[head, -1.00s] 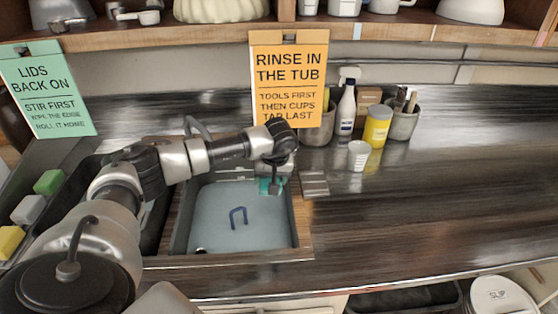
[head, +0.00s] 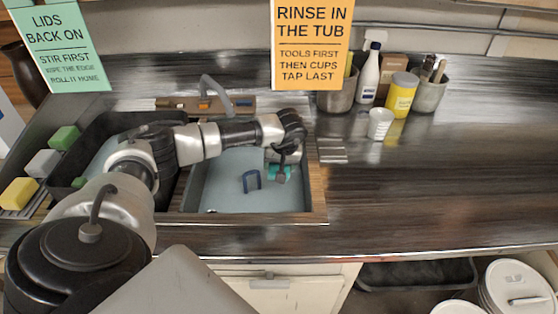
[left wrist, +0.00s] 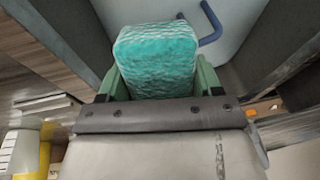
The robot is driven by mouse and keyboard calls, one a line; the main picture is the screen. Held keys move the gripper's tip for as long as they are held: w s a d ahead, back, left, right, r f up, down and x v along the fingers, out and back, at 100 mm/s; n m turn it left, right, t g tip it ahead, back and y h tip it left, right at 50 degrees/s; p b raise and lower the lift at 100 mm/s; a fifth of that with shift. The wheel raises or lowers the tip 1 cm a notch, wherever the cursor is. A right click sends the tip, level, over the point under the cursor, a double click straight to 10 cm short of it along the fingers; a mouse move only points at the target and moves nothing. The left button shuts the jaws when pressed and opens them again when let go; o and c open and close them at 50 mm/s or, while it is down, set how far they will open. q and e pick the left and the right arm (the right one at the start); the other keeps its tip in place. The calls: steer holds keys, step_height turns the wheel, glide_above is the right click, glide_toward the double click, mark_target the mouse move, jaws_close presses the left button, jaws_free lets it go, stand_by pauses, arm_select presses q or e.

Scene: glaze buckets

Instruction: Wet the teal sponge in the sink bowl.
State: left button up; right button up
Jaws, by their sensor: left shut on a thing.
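The teal sponge (head: 279,173) is in my left gripper (head: 282,170), which is shut on it. In the left wrist view the sponge (left wrist: 156,60) fills the space between the two green fingers, with the sink floor beyond it. The sink bowl (head: 225,195) is light blue-grey, set in a wooden surround. My gripper and the sponge are over the back right part of the bowl. Whether the sponge touches water or the bowl is hard to tell. My right gripper is not in view.
A blue handle-shaped thing (head: 251,181) is in the bowl, left of the sponge. A curved tap (head: 214,92) stands behind. Green (head: 64,137), grey (head: 43,163) and yellow (head: 19,193) sponges sit at the left. Bottles and a white cup (head: 380,124) stand back right.

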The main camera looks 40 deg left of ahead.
arm_select(q)
step_height(320, 180, down, 15)
steer(key=b, duration=1)
steer(key=shift+r+b, duration=0.1)
steer(key=shift+b, duration=0.3)
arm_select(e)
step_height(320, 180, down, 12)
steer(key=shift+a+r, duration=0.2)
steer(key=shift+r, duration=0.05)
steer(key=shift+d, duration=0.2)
arm_select(q)
steer(key=shift+r, duration=0.15)
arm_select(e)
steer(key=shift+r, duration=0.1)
arm_select(q)
step_height(320, 180, up, 11)
steer(key=p, duration=0.8)
steer(key=shift+r+p, duration=1.45)
steer(key=shift+r, duration=0.6)
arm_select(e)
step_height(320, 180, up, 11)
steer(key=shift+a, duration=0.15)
arm_select(q)
steer(key=shift+r, duration=0.1)
step_height(320, 180, up, 7)
steer(key=p, duration=0.5)
steer(key=shift+r, duration=0.2)
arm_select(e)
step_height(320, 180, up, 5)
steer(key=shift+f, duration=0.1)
